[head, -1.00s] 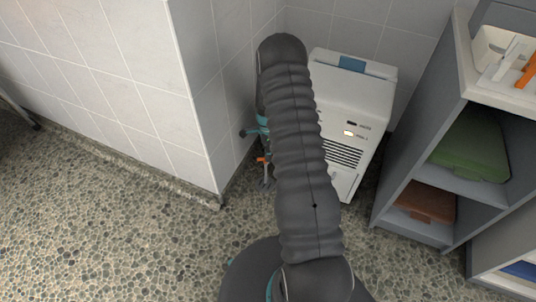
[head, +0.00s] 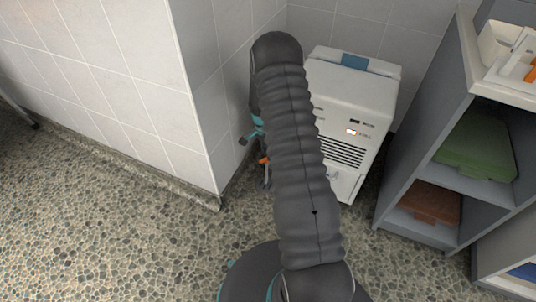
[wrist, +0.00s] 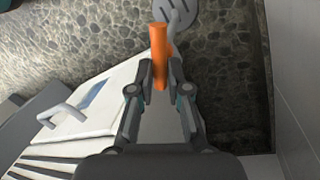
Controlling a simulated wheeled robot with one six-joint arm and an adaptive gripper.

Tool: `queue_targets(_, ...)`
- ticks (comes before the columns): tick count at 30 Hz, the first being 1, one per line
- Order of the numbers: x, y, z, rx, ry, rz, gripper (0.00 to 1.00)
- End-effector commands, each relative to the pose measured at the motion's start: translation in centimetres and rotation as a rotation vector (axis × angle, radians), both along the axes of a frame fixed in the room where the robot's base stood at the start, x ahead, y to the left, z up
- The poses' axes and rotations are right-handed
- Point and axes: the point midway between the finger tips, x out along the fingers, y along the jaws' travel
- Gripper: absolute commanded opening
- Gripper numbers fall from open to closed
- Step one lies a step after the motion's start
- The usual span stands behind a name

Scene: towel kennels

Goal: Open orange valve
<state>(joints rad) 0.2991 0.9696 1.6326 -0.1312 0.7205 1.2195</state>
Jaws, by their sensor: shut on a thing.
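The orange valve handle (wrist: 160,52) stands between the two fingers of my gripper (wrist: 160,78) in the wrist view. My gripper is shut on it near its lower end. A grey metal piece (wrist: 178,14) shows just beyond the handle's top end. In the head view only a small orange part of the valve (head: 264,160) shows beside my arm. My arm hides most of the gripper and valve there.
A white appliance (head: 345,110) with a slatted front stands against the tiled wall, close to my arm. A grey shelf unit (head: 455,215) holds a green case (head: 478,150) and a brown case (head: 430,203). The pebbled floor (head: 110,235) at left is clear.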

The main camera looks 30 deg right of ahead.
Motion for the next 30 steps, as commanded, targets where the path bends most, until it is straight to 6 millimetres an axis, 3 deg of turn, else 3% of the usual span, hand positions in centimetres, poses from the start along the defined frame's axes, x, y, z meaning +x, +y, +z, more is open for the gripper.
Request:
queue_targets(17, 0.05, -0.07, -0.02, -0.001, -0.001, 0.040, 0.00)
queue_targets(18, 0.05, -0.06, -0.02, -0.001, -0.001, 0.040, 0.24)
queue_targets(20, 0.06, -0.05, -0.02, -0.001, -0.001, 0.040, 0.39)
queue_targets(30, 0.12, 0.08, 0.16, -0.001, -0.001, 0.041, 0.41)
